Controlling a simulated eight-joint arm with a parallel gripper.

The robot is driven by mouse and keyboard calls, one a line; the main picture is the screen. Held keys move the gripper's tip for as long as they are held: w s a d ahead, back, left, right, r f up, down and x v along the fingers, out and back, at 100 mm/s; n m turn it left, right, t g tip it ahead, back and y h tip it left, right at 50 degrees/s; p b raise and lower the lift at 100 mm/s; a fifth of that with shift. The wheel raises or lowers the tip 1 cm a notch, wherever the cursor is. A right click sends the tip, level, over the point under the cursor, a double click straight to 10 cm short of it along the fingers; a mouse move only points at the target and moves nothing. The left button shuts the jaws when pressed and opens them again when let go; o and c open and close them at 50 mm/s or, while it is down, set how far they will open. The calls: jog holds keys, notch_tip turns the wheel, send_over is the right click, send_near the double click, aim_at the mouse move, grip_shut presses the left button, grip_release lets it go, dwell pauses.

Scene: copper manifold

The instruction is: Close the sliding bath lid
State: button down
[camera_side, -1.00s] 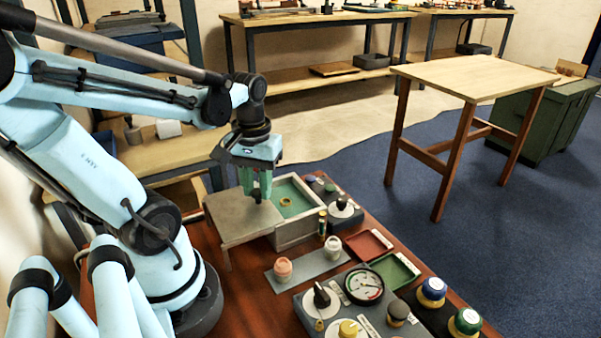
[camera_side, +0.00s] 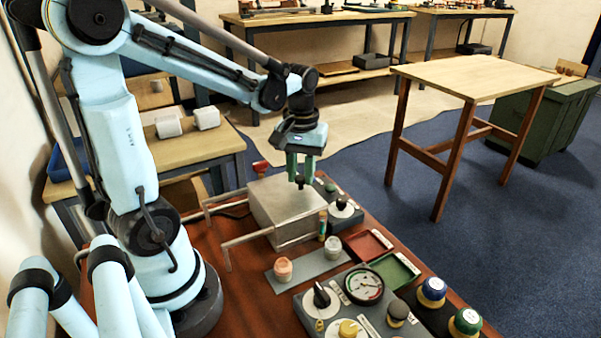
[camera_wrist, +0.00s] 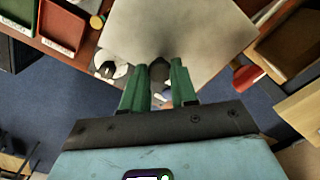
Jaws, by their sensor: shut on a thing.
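The grey sliding lid (camera_side: 275,200) lies flat over the bath (camera_side: 298,234), and the bath's inside is hidden. In the wrist view the lid (camera_wrist: 185,35) is a broad pale plate. My gripper (camera_side: 301,181) is above the lid's far right part, pointing down. Its green fingers (camera_wrist: 158,80) are on either side of a small dark knob (camera_wrist: 159,69) on the lid and are shut on it. The two bare slide rails (camera_side: 250,238) stick out to the left of the bath.
A control panel with a gauge (camera_side: 364,286) and several knobs stands in front. Red (camera_side: 368,243) and green (camera_side: 394,270) trays lie to the right of the bath. A small upright vial (camera_side: 323,224) stands close to the bath's front corner. A dial (camera_side: 345,209) is just right of the bath.

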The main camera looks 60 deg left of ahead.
jog(key=shift+w, duration=0.3)
jog(key=c, duration=0.9)
grip_release()
jog(key=shift+o, duration=0.2)
jog(key=shift+s+r, duration=0.1)
notch_tip(320, 180, up, 12)
jog(key=s+d+f+m+t, duration=0.1)
jog(key=d+f+m+t, duration=0.6)
jog(key=d+f+m, duration=0.1)
jog(key=shift+s+d+m, duration=0.35)
jog(key=shift+d+m, duration=0.15)
jog(key=shift+d, duration=0.75)
